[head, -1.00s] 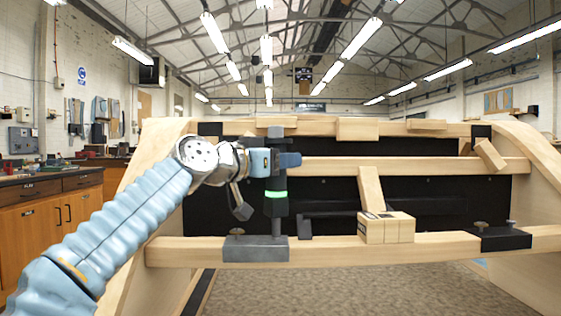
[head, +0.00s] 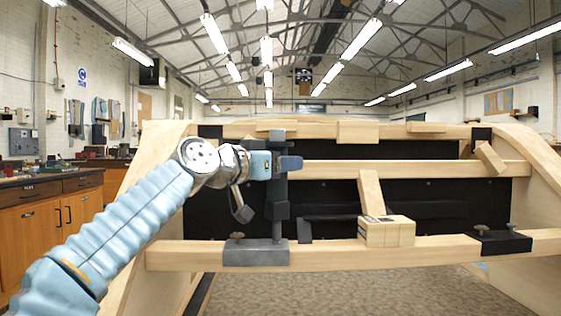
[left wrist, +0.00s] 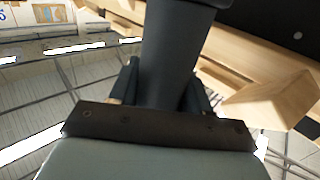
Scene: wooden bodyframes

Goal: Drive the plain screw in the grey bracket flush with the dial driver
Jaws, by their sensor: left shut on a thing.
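The grey bracket (head: 256,256) sits on the front wooden rail at left of centre. My left gripper (head: 283,163) is shut on the dial driver (head: 279,190), a dark grey upright tool, gripped near its top. The driver's thin lower shaft (head: 278,231) reaches down to the right part of the bracket, and any screw under its tip is hidden. A screw head (head: 237,235) stands at the bracket's left part. In the left wrist view the driver's dark body (left wrist: 176,55) lies between the fingers. My right gripper is out of view.
A wooden block (head: 386,232) sits on the front rail right of the driver. A black bracket (head: 500,242) with two standing screws lies further right. A small dark wedge-shaped piece (head: 304,230) stands close beside the driver's shaft. Wooden rails and black panels lie behind.

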